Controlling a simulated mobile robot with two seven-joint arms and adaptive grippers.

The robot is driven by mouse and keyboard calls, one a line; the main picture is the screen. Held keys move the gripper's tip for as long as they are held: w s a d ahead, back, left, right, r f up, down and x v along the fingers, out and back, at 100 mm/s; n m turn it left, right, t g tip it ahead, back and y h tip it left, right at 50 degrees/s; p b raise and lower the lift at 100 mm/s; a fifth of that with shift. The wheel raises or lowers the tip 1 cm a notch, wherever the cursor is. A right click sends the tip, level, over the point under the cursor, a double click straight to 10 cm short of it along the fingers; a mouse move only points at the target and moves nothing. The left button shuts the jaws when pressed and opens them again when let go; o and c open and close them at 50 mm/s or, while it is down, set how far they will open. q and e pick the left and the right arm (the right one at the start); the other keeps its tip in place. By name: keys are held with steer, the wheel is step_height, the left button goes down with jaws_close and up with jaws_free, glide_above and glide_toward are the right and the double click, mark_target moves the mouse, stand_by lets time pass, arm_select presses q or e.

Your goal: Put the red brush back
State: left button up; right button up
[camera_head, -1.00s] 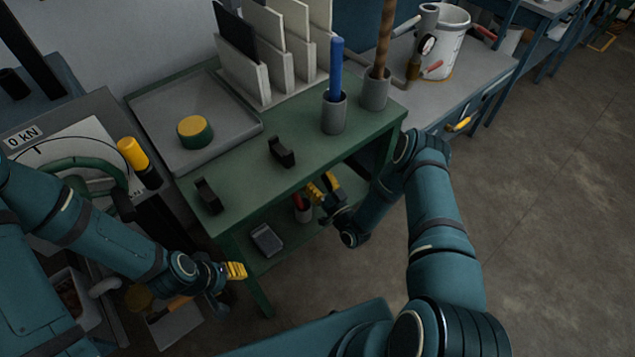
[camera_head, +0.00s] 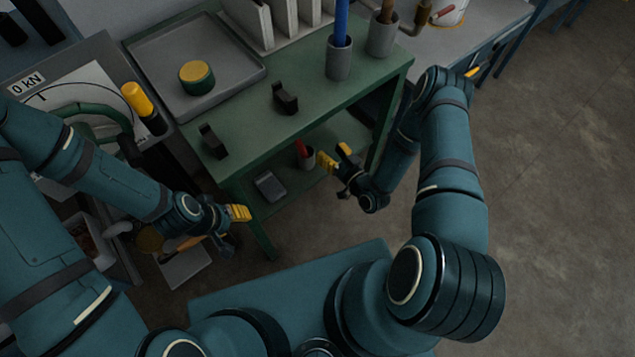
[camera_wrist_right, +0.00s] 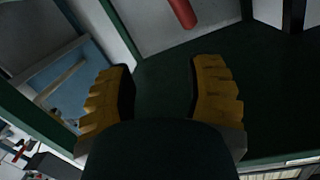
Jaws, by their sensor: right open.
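Part of the red brush (camera_wrist_right: 183,11) shows at the top edge there, beyond the fingers. My left gripper (camera_head: 238,213) is at the lower left, in front of the bench; its jaw opening is unclear.
The green bench top (camera_head: 245,140) overhangs the lower shelf. A blue brush (camera_head: 341,22) stands in a grey cup on top, near a tray (camera_head: 225,93) and two dark holders. Open floor (camera_head: 560,200) is at the right.

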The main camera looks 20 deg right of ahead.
steer(key=s+a+r+m+g, duration=0.1)
steer(key=s+a+r+g, duration=0.3)
steer(key=s+g, duration=0.3)
steer(key=s+a+r+g+h, duration=0.1)
steer(key=s+a+r+g, duration=0.3)
steer(key=s+a+g, duration=0.3)
steer(key=shift+s+m, duration=0.4)
steer(key=shift+s, duration=0.25)
steer(key=shift+a, duration=0.1)
